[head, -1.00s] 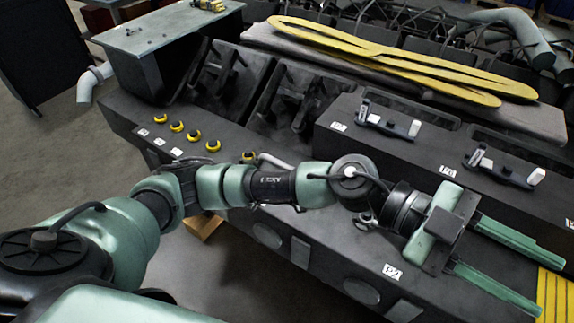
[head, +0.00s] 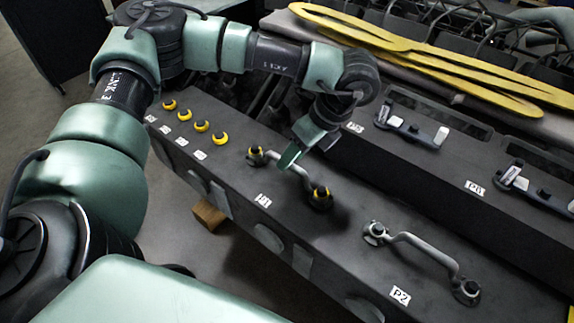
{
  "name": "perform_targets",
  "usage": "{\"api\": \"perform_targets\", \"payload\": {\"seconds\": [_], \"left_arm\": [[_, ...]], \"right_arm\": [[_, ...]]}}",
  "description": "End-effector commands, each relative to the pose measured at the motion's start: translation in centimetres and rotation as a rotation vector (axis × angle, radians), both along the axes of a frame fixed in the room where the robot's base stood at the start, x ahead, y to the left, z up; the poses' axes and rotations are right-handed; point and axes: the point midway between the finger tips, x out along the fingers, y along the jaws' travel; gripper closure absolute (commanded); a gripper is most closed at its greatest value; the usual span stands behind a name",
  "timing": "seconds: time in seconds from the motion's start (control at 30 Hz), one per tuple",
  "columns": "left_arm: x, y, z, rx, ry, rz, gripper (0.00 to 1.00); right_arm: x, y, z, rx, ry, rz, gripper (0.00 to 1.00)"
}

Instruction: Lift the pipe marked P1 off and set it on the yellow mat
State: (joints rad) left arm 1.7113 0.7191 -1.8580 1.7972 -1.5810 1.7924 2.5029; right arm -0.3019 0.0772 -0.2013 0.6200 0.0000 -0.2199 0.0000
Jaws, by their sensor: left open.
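The pipe marked P1 (head: 303,176) is a short grey bent pipe on the dark engine block, above a white P1 label (head: 263,200). Only a sliver of the yellow mat (head: 571,314) shows at the lower right corner. My right gripper is not in view.
A similar pipe marked P2 (head: 428,248) stands to the right, without yellow rings. Several yellow-ringed knobs (head: 201,126) stand in a row at the left. Pieces marked P5 (head: 410,126) and P6 (head: 530,184) sit on the raised ledge behind. Long yellow gaskets (head: 440,58) lie farther back.

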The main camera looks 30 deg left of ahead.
Motion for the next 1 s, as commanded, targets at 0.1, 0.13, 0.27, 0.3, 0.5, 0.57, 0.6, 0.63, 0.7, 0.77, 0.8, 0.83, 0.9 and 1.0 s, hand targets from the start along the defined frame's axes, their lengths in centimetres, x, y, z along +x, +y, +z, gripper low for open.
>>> {"api": "perform_targets", "payload": {"seconds": [0.1, 0.13, 0.27, 0.3, 0.5, 0.57, 0.6, 0.63, 0.7, 0.77, 0.8, 0.83, 0.9, 1.0], "left_arm": [[0.0, 0.6, -1.3, 0.001, 0.005, 0.000, 0.58], [0.0, 0.7, -1.8, 0.000, 0.004, -0.001, 0.58], [-0.2, 1.3, -3.4, -0.002, 0.002, 0.000, 0.58], [-0.2, 1.4, -3.7, -0.002, 0.001, 0.000, 0.58], [-0.2, 1.5, -4.0, -0.002, 0.000, -0.001, 0.58], [-0.2, 1.5, -4.0, -0.002, 0.000, -0.002, 0.61], [-0.2, 1.5, -4.0, -0.002, 0.000, -0.002, 0.72], [-0.2, 1.5, -4.0, -0.002, 0.000, -0.002, 0.81], [-0.2, 1.5, -4.0, -0.002, 0.000, -0.002, 1.00], [-0.2, 1.5, -4.0, -0.002, 0.000, -0.002, 1.00], [-0.2, 1.5, -4.0, -0.002, 0.000, -0.002, 1.00], [-0.2, 1.5, -4.0, -0.002, 0.000, -0.002, 1.00], [-0.2, 1.4, -4.0, -0.002, 0.000, -0.002, 1.00], [-0.2, 1.4, -4.0, -0.003, 0.000, -0.002, 1.00]], "right_arm": [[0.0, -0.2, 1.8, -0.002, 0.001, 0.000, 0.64], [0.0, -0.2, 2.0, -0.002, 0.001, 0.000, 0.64], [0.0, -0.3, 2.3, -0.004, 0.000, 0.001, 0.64], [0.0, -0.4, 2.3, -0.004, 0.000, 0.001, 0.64], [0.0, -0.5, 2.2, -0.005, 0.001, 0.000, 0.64], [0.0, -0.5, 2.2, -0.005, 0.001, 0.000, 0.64], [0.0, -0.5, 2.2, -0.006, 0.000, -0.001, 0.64], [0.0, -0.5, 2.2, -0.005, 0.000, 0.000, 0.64], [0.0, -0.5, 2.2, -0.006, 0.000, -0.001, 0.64], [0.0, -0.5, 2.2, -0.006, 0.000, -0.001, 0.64], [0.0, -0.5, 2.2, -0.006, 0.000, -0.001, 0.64], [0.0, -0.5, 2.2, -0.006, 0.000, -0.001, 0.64], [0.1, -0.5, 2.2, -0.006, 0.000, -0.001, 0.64], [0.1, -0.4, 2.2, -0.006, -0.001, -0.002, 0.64]]}}
